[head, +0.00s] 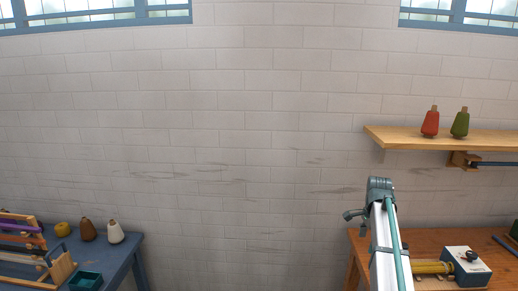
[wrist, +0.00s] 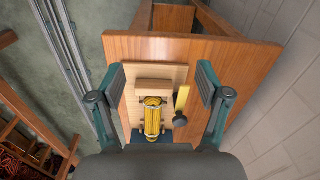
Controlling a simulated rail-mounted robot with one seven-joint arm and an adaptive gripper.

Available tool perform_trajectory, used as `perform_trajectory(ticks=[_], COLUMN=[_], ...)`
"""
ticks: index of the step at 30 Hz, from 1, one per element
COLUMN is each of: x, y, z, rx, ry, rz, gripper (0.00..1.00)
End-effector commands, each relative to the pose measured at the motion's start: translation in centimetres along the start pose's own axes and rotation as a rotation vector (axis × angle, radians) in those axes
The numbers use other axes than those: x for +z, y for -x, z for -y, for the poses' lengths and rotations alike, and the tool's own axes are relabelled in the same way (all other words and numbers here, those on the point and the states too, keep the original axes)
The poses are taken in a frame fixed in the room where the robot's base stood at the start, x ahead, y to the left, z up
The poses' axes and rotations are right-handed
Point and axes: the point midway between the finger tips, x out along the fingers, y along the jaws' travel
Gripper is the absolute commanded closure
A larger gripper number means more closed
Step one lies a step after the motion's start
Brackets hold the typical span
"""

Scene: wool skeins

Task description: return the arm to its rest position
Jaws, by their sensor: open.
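My gripper (wrist: 161,84) shows in the wrist view with its two teal and grey fingers wide apart and nothing between them. Beyond it, lower down, is an orange-brown wooden bench (wrist: 235,55). My arm (head: 390,245) rises at the right of the head view, in front of that bench (head: 400,241). Its upper end stands against the wall, below the left part of the shelf. I cannot clearly make out the fingers in the head view.
A yellow ribbed roll (wrist: 153,116) lies on a pale wooden board; the roll also shows in the head view (head: 432,267), beside a pale box (head: 466,265) with a dark knob. A shelf (head: 400,137) holds red and green cones. A blue table (head: 118,258) stands left; the middle is clear.

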Motion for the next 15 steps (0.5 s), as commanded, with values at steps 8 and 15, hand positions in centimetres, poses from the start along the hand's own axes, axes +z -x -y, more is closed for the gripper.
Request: perform_trajectory(ticks=[8, 15], x=[0.0, 1.9], y=[-0.9, -7.8], z=[-0.2, -2.7], rx=[-0.065, -0.061], ry=[0.257, 0.519], rz=[-0.034, -0.041], gripper=[0.24, 0.24])
